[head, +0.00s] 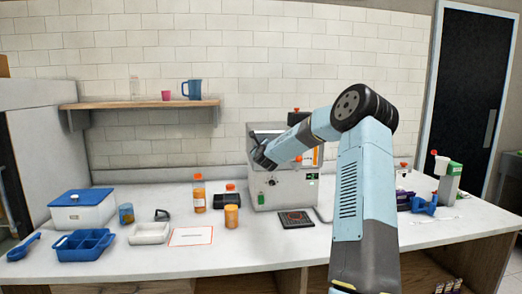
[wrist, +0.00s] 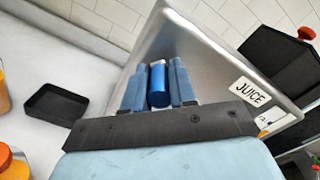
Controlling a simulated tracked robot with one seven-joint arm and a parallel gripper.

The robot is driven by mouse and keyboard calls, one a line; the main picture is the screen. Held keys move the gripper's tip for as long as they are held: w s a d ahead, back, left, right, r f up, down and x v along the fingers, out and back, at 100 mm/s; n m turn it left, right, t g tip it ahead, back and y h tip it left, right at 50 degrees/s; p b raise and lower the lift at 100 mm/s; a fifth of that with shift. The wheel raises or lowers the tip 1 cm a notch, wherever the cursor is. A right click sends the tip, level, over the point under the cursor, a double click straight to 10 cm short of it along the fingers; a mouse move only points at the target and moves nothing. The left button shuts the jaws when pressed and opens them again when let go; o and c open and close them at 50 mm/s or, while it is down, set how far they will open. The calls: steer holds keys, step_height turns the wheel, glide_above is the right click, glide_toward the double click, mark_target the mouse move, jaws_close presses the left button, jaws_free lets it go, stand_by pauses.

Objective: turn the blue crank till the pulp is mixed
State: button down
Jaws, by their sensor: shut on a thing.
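The juicer (head: 270,192) is a metal box standing at the back of the counter, against the tiled wall. In the wrist view its metal side (wrist: 215,62) carries a JUICE label (wrist: 250,92). My gripper (head: 262,158) is at the upper front of the juicer. In the wrist view my gripper (wrist: 157,80) is shut on the blue crank handle (wrist: 158,88), which stands between the two fingers. The crank's arm and pivot are hidden, and in the head view my gripper covers the crank. The pulp cannot be seen.
An orange bottle (head: 199,195), an orange jar (head: 231,217) and a black tray (head: 229,198) stand left of the juicer. A black pad (head: 296,219) lies in front. A shelf (head: 140,104) hangs above.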

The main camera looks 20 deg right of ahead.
steer(key=shift+s+d+m, duration=0.1)
steer(key=shift+d+m, duration=0.15)
steer(key=shift+m, duration=0.6)
steer(key=shift+s+d+m, duration=0.1)
steer(key=shift+d+m, duration=0.15)
steer(key=shift+m, duration=0.6)
steer(key=shift+r, duration=0.1)
steer(key=c, duration=1.1)
jaws_free()
steer(key=shift+o, duration=0.7)
steer(key=shift+w+r, duration=0.1)
steer(key=shift+r, duration=0.05)
steer(key=v, duration=1.4)
steer(key=shift+w, duration=0.15)
